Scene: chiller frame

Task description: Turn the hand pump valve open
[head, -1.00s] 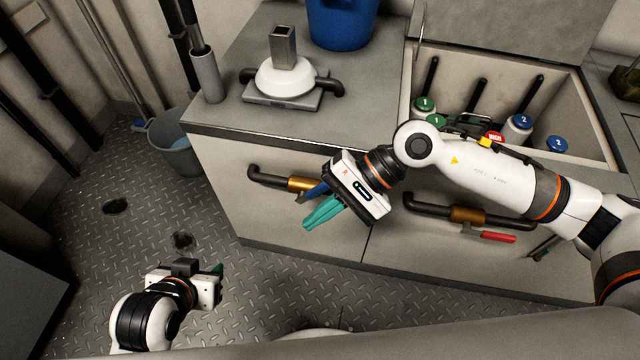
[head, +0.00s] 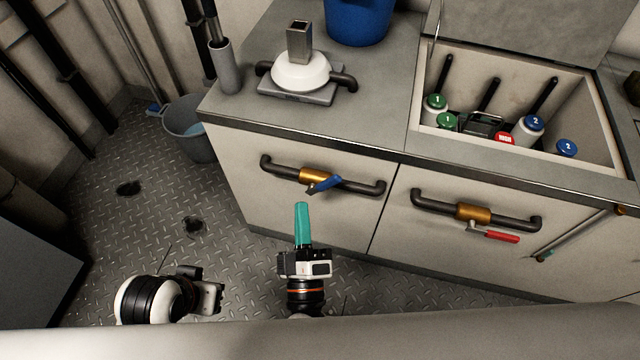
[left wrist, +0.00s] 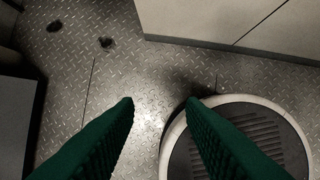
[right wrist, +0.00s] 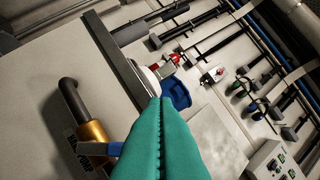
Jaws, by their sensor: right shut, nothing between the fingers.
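Two brass valves sit on dark pipes across the cabinet front. My right gripper (head: 302,204), with teal fingers, is shut and empty, below and apart from the blue lever. The right wrist view shows the left valve (right wrist: 92,132) beside the fingers, which partly hide its lever. My left gripper (left wrist: 159,101) is open and empty over the floor.
A white dome with a square metal post (head: 300,68) stands on the counter, near a blue bucket (head: 358,22). The open sink bay (head: 590,90) holds several numbered canisters. A grey bucket (head: 188,135) stands on the floor at left. Free floor lies before the cabinet.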

